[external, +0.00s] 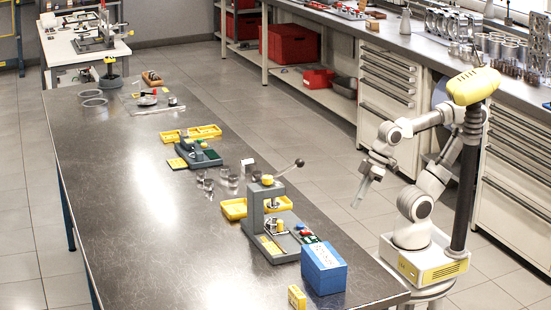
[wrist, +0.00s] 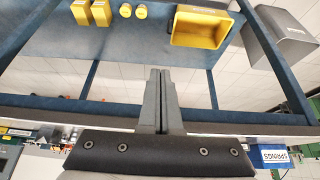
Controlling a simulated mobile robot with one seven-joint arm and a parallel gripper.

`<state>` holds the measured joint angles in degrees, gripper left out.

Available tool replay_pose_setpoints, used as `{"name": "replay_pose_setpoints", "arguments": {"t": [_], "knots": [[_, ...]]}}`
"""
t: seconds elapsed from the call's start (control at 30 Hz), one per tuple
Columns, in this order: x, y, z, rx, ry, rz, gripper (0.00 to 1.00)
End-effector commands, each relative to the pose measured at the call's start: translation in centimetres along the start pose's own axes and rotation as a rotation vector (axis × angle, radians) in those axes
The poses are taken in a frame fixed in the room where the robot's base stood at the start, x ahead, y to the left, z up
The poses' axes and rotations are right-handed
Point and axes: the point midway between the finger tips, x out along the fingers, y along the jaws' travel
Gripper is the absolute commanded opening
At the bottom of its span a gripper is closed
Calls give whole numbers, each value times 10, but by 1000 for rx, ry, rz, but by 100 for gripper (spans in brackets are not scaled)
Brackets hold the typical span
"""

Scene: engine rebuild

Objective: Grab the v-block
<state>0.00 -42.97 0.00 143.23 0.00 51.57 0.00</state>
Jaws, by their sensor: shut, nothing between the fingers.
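My gripper (external: 362,196) is off the right side of the long dark workbench, pointing down over the aisle. In the wrist view my gripper (wrist: 160,73) has its two grey fingers together with nothing between them. I cannot pick out the v-block with certainty in either view. A small grey block (external: 247,164) stands on the bench near several small metallic cups, but it is too small to tell whether it is the v-block. My gripper touches nothing.
The workbench (external: 110,190) holds a grey press (external: 270,220), a blue box (external: 323,268) and a small yellow box (external: 297,297). The bench's left half is mostly clear.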

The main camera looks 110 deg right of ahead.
Motion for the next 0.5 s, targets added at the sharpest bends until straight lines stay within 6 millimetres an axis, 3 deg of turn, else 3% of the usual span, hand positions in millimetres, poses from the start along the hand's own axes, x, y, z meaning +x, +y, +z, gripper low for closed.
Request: {"name": "replay_pose_setpoints", "arguments": {"t": [0.37, 0.5], "knots": [[0, 0, 0, 0, 0, 0, 0], [0, 0, 0, 0, 0, 0, 23]]}}
